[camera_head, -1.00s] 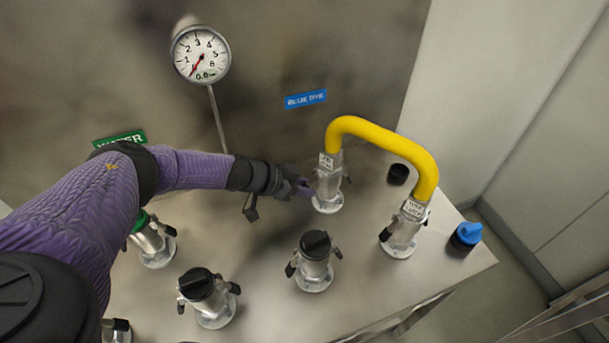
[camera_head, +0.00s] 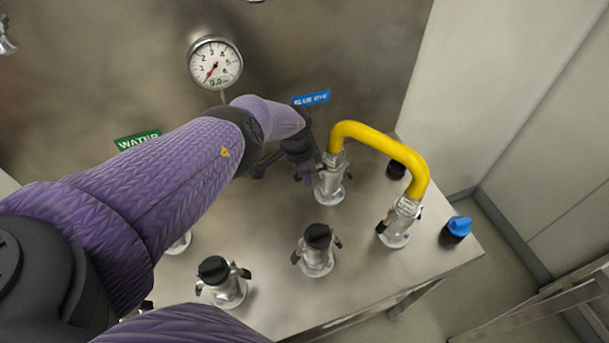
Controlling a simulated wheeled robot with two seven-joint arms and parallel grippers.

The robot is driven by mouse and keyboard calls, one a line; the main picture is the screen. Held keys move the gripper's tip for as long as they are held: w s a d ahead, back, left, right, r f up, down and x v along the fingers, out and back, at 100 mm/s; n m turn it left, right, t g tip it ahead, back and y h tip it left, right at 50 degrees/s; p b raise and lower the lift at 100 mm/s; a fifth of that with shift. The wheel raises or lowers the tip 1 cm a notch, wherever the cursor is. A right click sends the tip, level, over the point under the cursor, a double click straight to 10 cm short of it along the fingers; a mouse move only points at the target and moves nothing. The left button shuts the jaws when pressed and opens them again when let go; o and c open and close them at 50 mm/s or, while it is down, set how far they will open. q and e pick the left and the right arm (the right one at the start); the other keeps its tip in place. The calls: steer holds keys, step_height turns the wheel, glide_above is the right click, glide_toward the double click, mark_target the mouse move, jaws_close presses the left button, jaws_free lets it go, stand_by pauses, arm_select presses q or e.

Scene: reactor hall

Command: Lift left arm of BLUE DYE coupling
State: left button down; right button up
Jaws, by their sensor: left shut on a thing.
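The BLUE DYE coupling (camera_head: 330,184) is a silver fitting under the left end of a yellow hose (camera_head: 385,148), below the blue label (camera_head: 311,98). It stands upright on the metal table. Its right lever shows. Its left arm is hidden by my left gripper (camera_head: 309,176), which reaches in from the left and is shut at the coupling's left side, on what seems to be that left arm. The fingertips are small and dark, so the exact grip is hard to see. My right gripper is not in view.
The hose's other end joins a second silver coupling (camera_head: 396,224) on the right. Black-capped couplings (camera_head: 317,250) (camera_head: 222,283) stand in front. A blue cap (camera_head: 457,229) sits near the table's right edge. A gauge (camera_head: 215,63) and green WATER label (camera_head: 137,140) are behind.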

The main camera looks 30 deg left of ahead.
arm_select(q)
steer(key=shift+r+g+y, duration=0.15)
steer(key=shift+g+y, duration=0.15)
steer(key=shift+g, duration=0.1)
stand_by(0.3)
steer(key=shift+c, duration=2.4)
jaws_free()
step_height(320, 180, up, 10)
steer(key=p, duration=0.9)
steer(key=shift+s+a, duration=0.15)
